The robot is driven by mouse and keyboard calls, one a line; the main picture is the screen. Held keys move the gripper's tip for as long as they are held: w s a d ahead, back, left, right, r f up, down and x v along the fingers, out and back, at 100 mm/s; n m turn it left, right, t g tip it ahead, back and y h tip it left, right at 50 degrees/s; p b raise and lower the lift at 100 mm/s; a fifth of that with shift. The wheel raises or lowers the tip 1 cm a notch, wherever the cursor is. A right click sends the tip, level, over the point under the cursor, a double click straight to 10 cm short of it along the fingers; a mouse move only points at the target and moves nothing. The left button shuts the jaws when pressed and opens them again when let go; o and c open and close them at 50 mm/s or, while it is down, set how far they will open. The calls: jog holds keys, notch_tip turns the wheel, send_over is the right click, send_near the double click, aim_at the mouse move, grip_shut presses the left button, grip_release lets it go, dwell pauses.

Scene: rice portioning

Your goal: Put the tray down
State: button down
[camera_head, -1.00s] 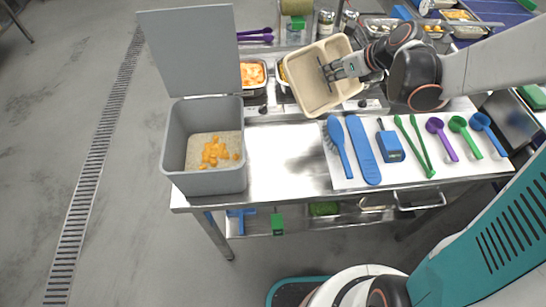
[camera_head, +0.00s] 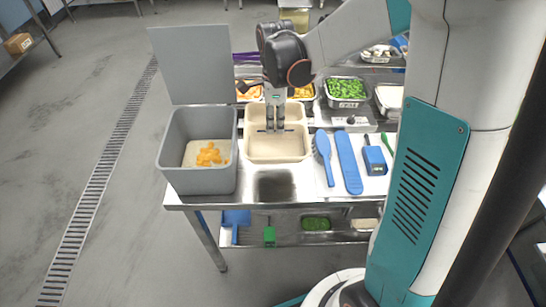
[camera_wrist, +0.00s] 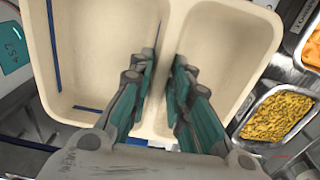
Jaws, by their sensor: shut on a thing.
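The cream two-compartment tray (camera_head: 277,156) hangs nearly level over the steel table (camera_head: 215,190), right of the grey bin. A dark patch on the steel just in front of it looks like its shadow, so it seems a little above the surface. My gripper (camera_head: 275,127) points down and is shut on the tray's middle divider. In the wrist view the gripper (camera_wrist: 165,62) has one finger on each side of the divider, and the tray (camera_wrist: 95,55) shows empty compartments. The tray's underside is hidden.
The open grey bin (camera_head: 197,179) with orange food stands close on the left. A blue brush (camera_head: 322,150), a blue paddle (camera_head: 348,165) and a blue boxy device (camera_head: 375,160) lie on the right. Food pans, one with green pieces (camera_head: 346,89), stand behind.

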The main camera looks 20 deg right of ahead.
notch_tip(320, 180, down, 13)
jog(key=b, duration=0.3)
jog(key=shift+f+b, duration=0.15)
jog(key=shift+b, duration=0.2)
jog(key=c, duration=1.5)
grip_release()
jog(key=shift+o, duration=0.2)
